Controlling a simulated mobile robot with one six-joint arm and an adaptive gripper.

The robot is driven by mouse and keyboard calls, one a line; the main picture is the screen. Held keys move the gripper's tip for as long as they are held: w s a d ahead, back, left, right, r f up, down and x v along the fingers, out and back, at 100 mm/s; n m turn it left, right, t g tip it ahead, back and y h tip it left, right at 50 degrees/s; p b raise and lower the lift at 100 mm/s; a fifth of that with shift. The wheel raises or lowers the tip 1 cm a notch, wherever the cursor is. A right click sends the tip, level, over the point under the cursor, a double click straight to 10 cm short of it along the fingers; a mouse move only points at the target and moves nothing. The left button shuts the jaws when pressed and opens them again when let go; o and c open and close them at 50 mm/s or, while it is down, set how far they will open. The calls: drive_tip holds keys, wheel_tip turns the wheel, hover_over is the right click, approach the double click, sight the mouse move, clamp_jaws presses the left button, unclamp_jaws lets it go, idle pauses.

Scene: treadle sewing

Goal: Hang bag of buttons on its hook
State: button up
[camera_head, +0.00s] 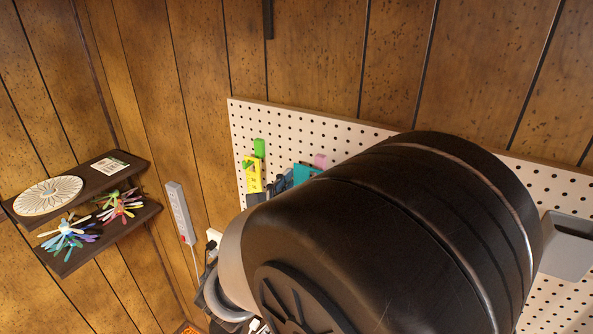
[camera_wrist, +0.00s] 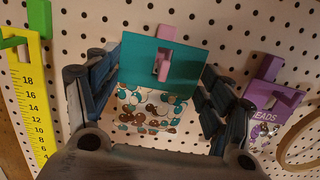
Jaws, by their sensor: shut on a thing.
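The bag of buttons has a teal header card (camera_wrist: 135,62) and a clear pouch of teal, brown and white buttons (camera_wrist: 150,110). A pink hook (camera_wrist: 168,33) stands at the card's upper middle in the wrist view. Pink also shows at the card's slot; I cannot tell how far the hook passes through. My gripper (camera_wrist: 158,80) has its dark fingers at both sides of the bag, shut on it close to the pegboard. In the head view, the teal card (camera_head: 304,174) and pink hook (camera_head: 320,160) peek out past my arm, which hides the rest.
A yellow measuring strip (camera_wrist: 30,95) hangs from a green hook (camera_wrist: 39,18) at left. A purple-carded bead bag (camera_wrist: 262,100) and a hoop (camera_wrist: 287,150) hang at right. A grey bin (camera_head: 568,250) is on the pegboard (camera_head: 390,133). A dark shelf (camera_head: 90,240) is far left.

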drive_tip(key=shift+f+b, duration=0.7)
drive_tip(key=shift+f, duration=0.1)
idle(0.4)
drive_tip(key=o, duration=1.2)
drive_tip(key=shift+c, duration=0.2)
drive_tip(key=v, duration=1.2)
